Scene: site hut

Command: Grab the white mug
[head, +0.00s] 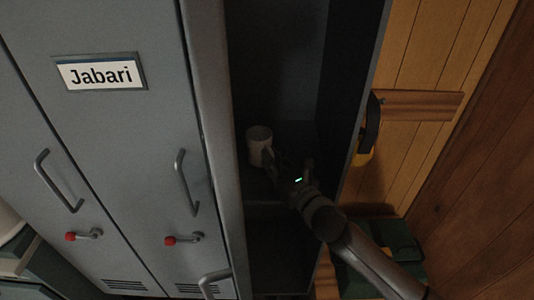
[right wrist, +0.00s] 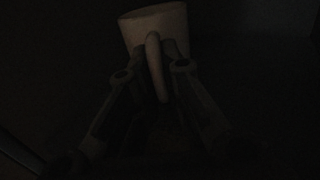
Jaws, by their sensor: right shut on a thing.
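The white mug (head: 258,144) is inside the dark open locker, near its left wall in the head view. It looks roughly upright there. My right gripper (head: 272,161) reaches in from the lower right, with its fingers at the mug's near side. In the right wrist view, the mug (right wrist: 146,22) is at the top with its handle toward me. My right gripper (right wrist: 155,66) is shut on the handle, one finger on each side. The wrist view is very dark, so the mug's base is hard to see. My left gripper is in neither view.
The open locker (head: 278,80) has close walls on both sides of my right arm. Shut grey locker doors with handles stand to the left, one labelled Jabari (head: 100,73). A yellow and black object (head: 369,130) hangs right of the locker. A dark green case (head: 398,243) lies at lower right.

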